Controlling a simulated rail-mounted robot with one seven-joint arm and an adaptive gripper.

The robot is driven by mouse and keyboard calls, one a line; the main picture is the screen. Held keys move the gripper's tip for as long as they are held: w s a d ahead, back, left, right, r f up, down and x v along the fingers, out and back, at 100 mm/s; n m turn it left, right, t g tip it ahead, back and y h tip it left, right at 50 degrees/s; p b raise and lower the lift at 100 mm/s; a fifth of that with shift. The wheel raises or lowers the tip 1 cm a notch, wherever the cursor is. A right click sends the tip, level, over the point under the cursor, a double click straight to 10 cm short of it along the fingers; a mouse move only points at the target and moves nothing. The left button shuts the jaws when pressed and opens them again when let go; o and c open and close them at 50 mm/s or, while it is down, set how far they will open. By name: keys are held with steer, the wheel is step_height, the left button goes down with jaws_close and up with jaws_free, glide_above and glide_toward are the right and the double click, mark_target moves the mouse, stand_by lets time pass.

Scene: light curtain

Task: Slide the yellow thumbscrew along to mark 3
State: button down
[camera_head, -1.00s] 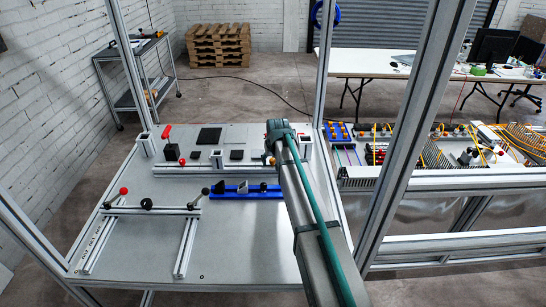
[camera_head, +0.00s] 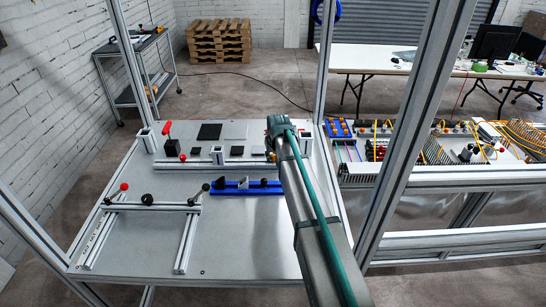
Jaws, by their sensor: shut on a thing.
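The aluminium rail (camera_head: 205,167) runs across the middle of the tabletop. My arm comes in from the lower right and its end is over the rail's right part. My gripper (camera_head: 270,148) is mostly hidden behind my own wrist, with only a dark edge showing on its left side. A small yellow-orange spot, seemingly the yellow thumbscrew (camera_head: 271,156), shows right at the gripper, just above the rail. The gripper appears shut on it. The numbered marks are too small to read, so I cannot tell which mark it is at.
A blue rail (camera_head: 230,190) with small dark and grey blocks lies in front. A frame with a red knob (camera_head: 124,187) and black levers stands at left. Black blocks and plates sit behind the rail. Posts of the aluminium cage (camera_head: 322,75) rise around. The front tabletop is clear.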

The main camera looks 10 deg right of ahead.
mark_target(238, 160)
steer(key=shift+a, duration=0.2)
steer(key=shift+w+a, duration=0.25)
steer(key=shift+a, duration=0.9)
steer(key=shift+w+a, duration=0.2)
steer(key=shift+a, duration=0.95)
steer(key=shift+w+a, duration=0.2)
steer(key=shift+a, duration=1.05)
steer(key=shift+w+a, duration=0.2)
steer(key=shift+a, duration=1)
steer(key=shift+a, duration=0.15)
steer(key=shift+w+a, duration=0.2)
steer(key=shift+a, duration=0.7)
steer(key=shift+w+a, duration=0.15)
steer(key=shift+a, duration=0.75)
steer(key=c, duration=0.9)
jaws_free()
